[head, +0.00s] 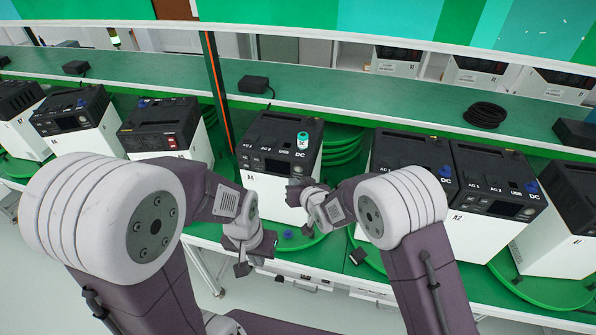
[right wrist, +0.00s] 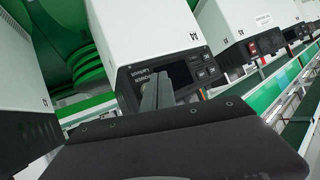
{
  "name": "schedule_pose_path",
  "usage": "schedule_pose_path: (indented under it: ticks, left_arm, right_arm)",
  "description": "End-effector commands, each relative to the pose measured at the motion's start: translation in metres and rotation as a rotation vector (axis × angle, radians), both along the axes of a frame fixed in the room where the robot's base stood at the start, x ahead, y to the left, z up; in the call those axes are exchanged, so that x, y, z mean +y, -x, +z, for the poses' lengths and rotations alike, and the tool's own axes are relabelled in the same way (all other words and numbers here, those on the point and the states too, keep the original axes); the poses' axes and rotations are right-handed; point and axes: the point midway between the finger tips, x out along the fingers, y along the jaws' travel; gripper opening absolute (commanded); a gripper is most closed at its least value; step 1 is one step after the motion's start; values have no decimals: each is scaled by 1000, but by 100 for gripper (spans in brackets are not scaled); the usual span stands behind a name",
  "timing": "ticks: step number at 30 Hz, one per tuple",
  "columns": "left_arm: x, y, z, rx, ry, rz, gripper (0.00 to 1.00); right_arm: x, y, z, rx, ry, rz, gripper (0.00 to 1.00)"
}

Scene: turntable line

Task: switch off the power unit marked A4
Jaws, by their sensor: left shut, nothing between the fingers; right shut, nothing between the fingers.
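The power unit marked A4 (head: 283,160) is a white box with a black sloped top in the middle of the green bench in the head view. Its top carries lettering for AC and USB outlets and a small teal-and-white bottle (head: 302,141). My right gripper (head: 297,190) is shut and empty at its front. In the right wrist view the shut fingers (right wrist: 157,92) lie before a black panel (right wrist: 180,75) with a screen and small buttons; I cannot tell whether they touch. My left gripper (head: 243,266) is shut and empty, lower, near the bench's front edge.
Similar units stand on both sides, including a red-switched one (head: 160,125) at left and the A2 unit (head: 497,185) at right. A black adapter (head: 255,84) and a coiled cable (head: 485,115) lie on the shelf behind. Green hoses (head: 345,145) run behind A4.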

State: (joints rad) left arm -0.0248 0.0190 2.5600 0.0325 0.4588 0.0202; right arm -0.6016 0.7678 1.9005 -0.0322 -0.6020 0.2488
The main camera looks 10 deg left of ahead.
Motion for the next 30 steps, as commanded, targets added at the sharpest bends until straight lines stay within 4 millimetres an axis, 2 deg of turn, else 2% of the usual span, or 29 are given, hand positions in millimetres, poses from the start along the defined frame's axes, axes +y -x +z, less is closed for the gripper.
schedule_pose_path:
  ticks: [3, 9, 30]
  left_arm:
    - [0, 0, -4, 0, 0, 0, 0]
    - [0, 0, -6, 0, 0, 0, 0]
    - [0, 0, -6, 0, 0, 0, 0]
  right_arm:
    - [1, 13, -1, 1, 1, 2, 0]
    - [1, 26, -1, 0, 1, 2, 0]
    - [1, 26, 0, 1, 0, 0, 0]
